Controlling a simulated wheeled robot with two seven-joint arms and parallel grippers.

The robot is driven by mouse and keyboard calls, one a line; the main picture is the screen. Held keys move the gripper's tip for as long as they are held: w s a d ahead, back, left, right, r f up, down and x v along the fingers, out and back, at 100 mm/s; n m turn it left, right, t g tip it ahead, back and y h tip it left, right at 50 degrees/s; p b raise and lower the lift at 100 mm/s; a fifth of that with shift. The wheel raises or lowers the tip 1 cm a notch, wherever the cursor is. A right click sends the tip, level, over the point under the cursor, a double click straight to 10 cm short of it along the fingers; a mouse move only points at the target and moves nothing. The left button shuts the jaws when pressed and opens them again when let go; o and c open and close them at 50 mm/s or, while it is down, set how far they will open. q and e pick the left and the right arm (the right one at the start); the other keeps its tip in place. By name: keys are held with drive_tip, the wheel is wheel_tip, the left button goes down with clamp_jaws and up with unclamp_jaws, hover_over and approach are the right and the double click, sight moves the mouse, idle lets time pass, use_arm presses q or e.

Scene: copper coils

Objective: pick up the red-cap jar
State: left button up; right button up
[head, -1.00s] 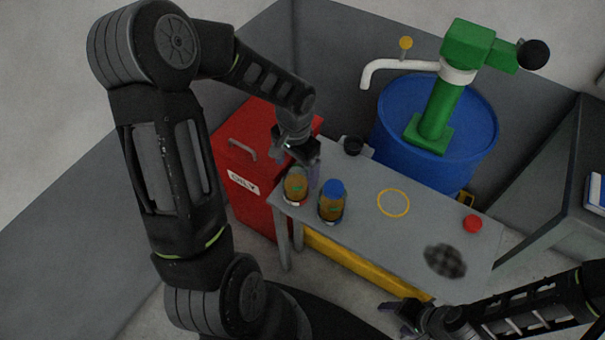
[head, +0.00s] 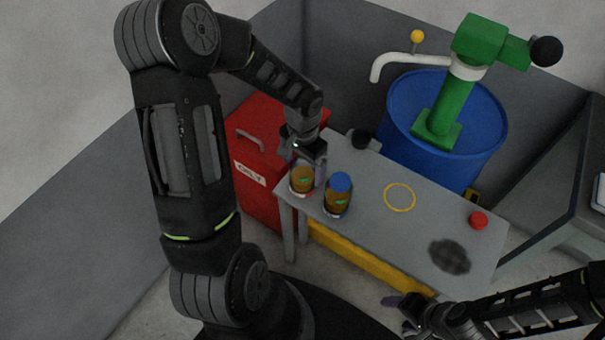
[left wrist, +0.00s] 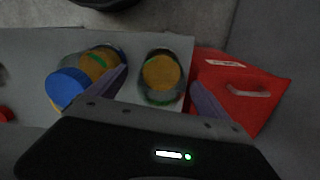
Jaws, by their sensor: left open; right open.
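Two amber jars stand upright on the grey table. The left one (head: 302,187) shows an amber top without a cap; it also shows in the left wrist view (left wrist: 162,76). The other jar (head: 337,203) has a blue cap (head: 341,182), seen in the left wrist view too (left wrist: 68,88). A red cap (head: 479,220) lies apart at the table's right; I see no jar wearing it. My left gripper (head: 309,166) is open at the uncapped jar, which appears between its fingers in the wrist view; contact cannot be told. My right gripper (head: 402,304) is open and empty before the table's front edge.
A red bin (head: 252,180) stands left of the table (head: 375,222). A blue drum (head: 400,115) with a green pump (head: 440,112) stands behind. A yellow ring (head: 399,197) and dark patch (head: 449,256) mark the tabletop. A small black-ended object (head: 360,139) sits at the back edge.

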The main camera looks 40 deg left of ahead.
use_arm(q)
wheel_tip(320, 180, down, 5)
drive_tip(key=shift+a, duration=0.15)
idle(0.6)
drive_tip(key=c, duration=1.8)
wheel_tip(320, 180, up, 10)
drive_tip(key=shift+r, duration=0.1)
